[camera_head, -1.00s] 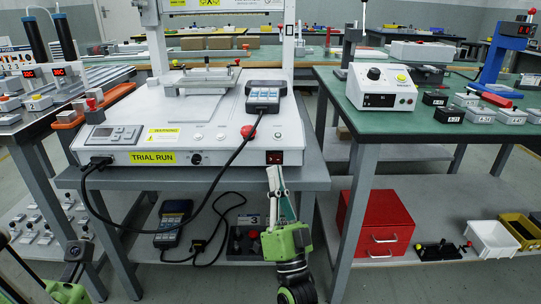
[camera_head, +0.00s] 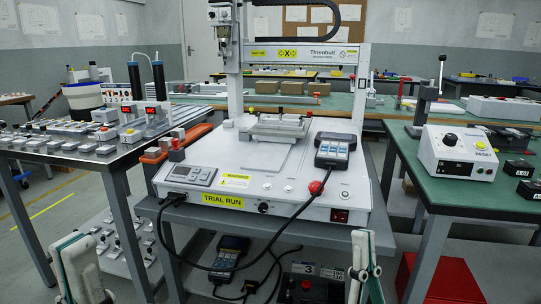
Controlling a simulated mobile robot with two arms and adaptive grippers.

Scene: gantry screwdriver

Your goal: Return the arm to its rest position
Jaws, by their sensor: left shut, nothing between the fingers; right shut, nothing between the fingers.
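My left gripper (camera_head: 76,248) shows at the bottom left, pale fingers pointing up, shut and empty. My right gripper (camera_head: 363,240) shows at the bottom, right of centre, also pointing up, shut and empty. Its tip is just below and right of the red power switch (camera_head: 340,216) in the picture, with a small gap between them. Both gripper bodies and the arms are cut off by the lower edge. The white gantry screwdriver machine (camera_head: 290,205) with its "TRIAL RUN" label (camera_head: 222,199) stands on the grey table between and behind the grippers.
A handheld pendant (camera_head: 334,150) lies on the machine, its black cable hanging over the front. A red emergency button (camera_head: 316,187) is beside the cable. Side tables stand left and right; the right one holds a white control box (camera_head: 458,153). A red cabinet (camera_head: 440,279) is below it.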

